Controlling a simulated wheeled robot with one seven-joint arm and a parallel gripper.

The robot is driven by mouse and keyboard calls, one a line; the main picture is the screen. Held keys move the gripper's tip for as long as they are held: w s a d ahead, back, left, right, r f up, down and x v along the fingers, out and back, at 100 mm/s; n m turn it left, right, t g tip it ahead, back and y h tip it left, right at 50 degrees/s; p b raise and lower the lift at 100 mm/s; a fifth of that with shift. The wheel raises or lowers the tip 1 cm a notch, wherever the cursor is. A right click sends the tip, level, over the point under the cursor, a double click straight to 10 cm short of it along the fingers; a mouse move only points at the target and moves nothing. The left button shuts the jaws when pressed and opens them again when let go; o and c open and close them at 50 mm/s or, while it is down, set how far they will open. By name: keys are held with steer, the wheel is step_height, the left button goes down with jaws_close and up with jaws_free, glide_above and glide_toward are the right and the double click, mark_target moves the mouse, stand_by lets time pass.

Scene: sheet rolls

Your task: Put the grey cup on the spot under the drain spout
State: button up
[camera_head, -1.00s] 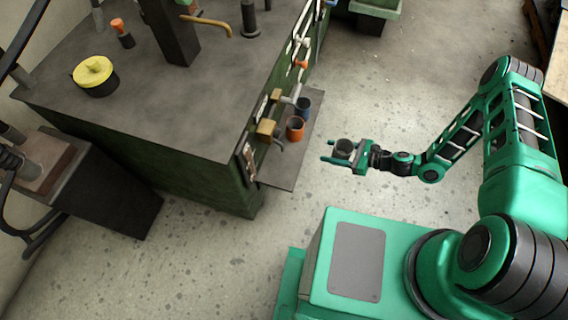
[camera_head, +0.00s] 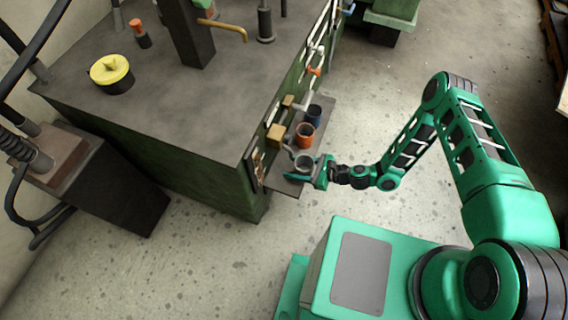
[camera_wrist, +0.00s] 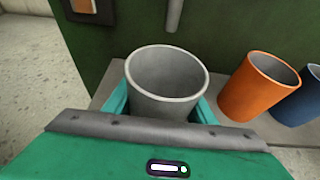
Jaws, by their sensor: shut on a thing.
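The grey cup (camera_head: 302,164) is upright between the fingers of my gripper (camera_head: 306,176), which is shut on it. In the wrist view the cup (camera_wrist: 167,80) shows its open, empty mouth. My gripper holds it over or at the near end of the grey shelf (camera_head: 285,186) on the green machine's side. A grey drain spout (camera_wrist: 174,14) hangs from the machine just behind the cup in the wrist view. The spot under the spout is hidden, and I cannot tell whether the cup touches the shelf.
An orange cup (camera_head: 305,136) stands on the shelf just beyond the grey cup, with a blue cup (camera_head: 314,114) past it. The green machine (camera_wrist: 120,40) walls off the far side. Open floor (camera_head: 400,60) lies to the right of the shelf.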

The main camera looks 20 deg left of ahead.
mark_target(310, 167)
steer(key=a, duration=0.4)
steer(key=shift+w+a, duration=0.15)
steer(key=shift+a, duration=0.25)
steer(key=shift+a+f, duration=0.2)
steer(key=shift+a, duration=0.05)
steer(key=shift+f, duration=0.1)
steer(key=shift+f, duration=0.1)
steer(key=o, duration=1.1)
steer(key=v, duration=1.2)
